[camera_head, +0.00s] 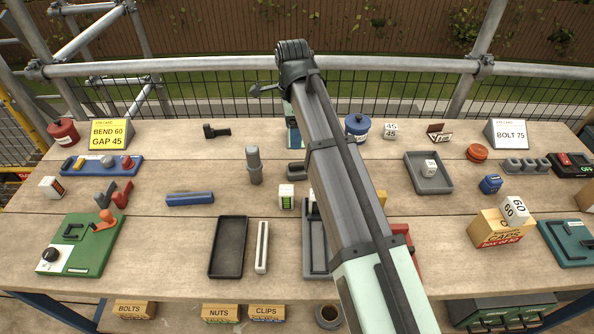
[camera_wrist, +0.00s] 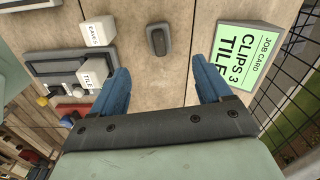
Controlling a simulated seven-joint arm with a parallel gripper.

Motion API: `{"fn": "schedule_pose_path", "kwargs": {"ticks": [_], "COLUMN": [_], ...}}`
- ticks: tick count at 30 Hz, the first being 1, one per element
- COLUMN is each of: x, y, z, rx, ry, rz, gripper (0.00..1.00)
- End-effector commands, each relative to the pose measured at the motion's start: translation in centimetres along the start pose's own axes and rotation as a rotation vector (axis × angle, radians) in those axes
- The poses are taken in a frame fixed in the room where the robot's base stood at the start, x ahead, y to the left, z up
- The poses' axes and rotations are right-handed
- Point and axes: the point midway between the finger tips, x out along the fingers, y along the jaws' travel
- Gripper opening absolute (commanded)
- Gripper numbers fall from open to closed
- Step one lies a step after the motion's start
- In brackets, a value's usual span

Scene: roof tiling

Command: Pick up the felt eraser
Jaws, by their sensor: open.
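The felt eraser looks to be the small dark grey rounded block (camera_wrist: 157,40) lying on the wooden bench in the wrist view. In the head view it seems to be the dark block (camera_head: 296,169), partly hidden by my arm. My gripper (camera_wrist: 164,82) is open and empty, its two blue fingers spread wide apart. In the wrist view the eraser lies beyond the fingertips, apart from both. In the head view my gripper (camera_head: 293,137) is mostly hidden behind my arm, just behind the eraser.
A green job card (camera_wrist: 245,66) stands close to one finger, with mesh railing (camera_wrist: 298,90) beyond. On the other side are a white EAVES cube (camera_wrist: 97,32) and a grey tray (camera_wrist: 58,58) with a TILE cube (camera_wrist: 93,74). A grey cylinder (camera_head: 254,166) stands left of the eraser.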

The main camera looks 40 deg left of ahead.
Motion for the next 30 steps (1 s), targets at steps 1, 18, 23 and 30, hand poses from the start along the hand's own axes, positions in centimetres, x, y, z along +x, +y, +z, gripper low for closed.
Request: {"fn": "schedule_pose_path", "kwargs": {"ticks": [1,18,23,30], "x": [0.2,7.9,8.5,10.1], "y": [0.1,0.1,0.1,0.3], "z": [0.2,0.2,0.1,0.0], "rx": [0.003,0.005,0.005,0.005], "ry": [0.002,0.001,0.001,0.001], "rz": [0.003,0.003,0.002,0.004], "gripper": [0.78,0.78,0.78,0.78]}}
